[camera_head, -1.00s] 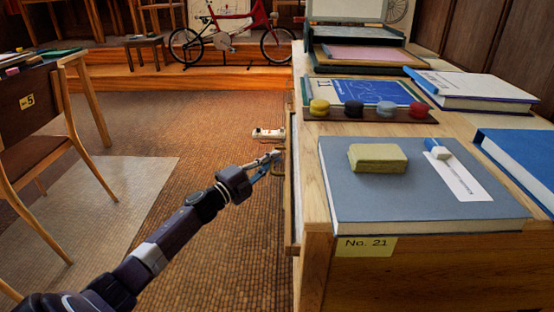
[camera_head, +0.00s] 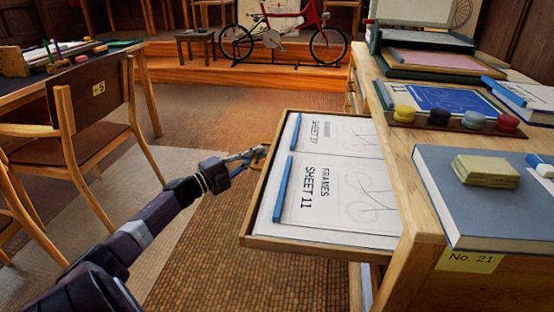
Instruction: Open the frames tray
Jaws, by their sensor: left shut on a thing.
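The frames tray (camera_head: 250,222) is a shallow wooden drawer pulled well out from the left side of the wooden desk (camera_head: 425,225). In it lie white sheets; the near one (camera_head: 340,190) reads "FRAMES SHEET 11", and another lies behind it. Blue strips (camera_head: 283,188) lie along their left edges. My left gripper (camera_head: 262,153) is at the tray's outer left edge, shut on its handle (camera_head: 266,150), which is mostly hidden by the fingers. My right gripper is not in view.
A chair (camera_head: 90,110) stands at the left. A red bicycle (camera_head: 290,35) stands on a step behind.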

